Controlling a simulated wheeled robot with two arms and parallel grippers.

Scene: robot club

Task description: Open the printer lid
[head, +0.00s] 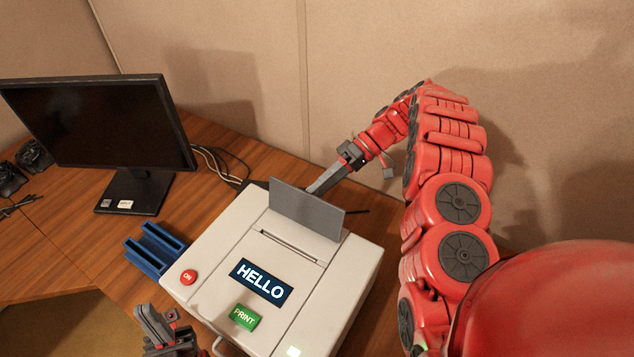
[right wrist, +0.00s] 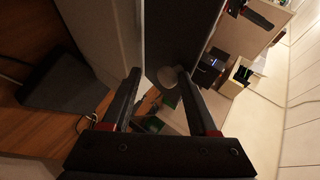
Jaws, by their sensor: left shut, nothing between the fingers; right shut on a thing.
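The white printer (head: 218,235) sits on the wooden desk, with a HELLO display (head: 262,282), a red ON button (head: 188,277) and a green PRINT button (head: 243,317) on top. A flat grey panel (head: 305,210) stands upright at its back edge; I cannot tell for sure that it is the lid. My right gripper (head: 318,187) reaches in from behind and is shut on this panel, its fingertips partly hidden by it. In the right wrist view, the gripper's fingers (right wrist: 162,85) flank a dark slab (right wrist: 180,35). My left gripper (head: 147,318) is shut and empty, left of the printer's front.
A monitor (head: 95,120) stands on the desk (head: 205,195) to the left. A blue slotted holder (head: 153,248) is close to the printer's left side. Cables (head: 222,162) lie behind the monitor. A beige partition wall (head: 370,50) rises close behind the desk and my right arm.

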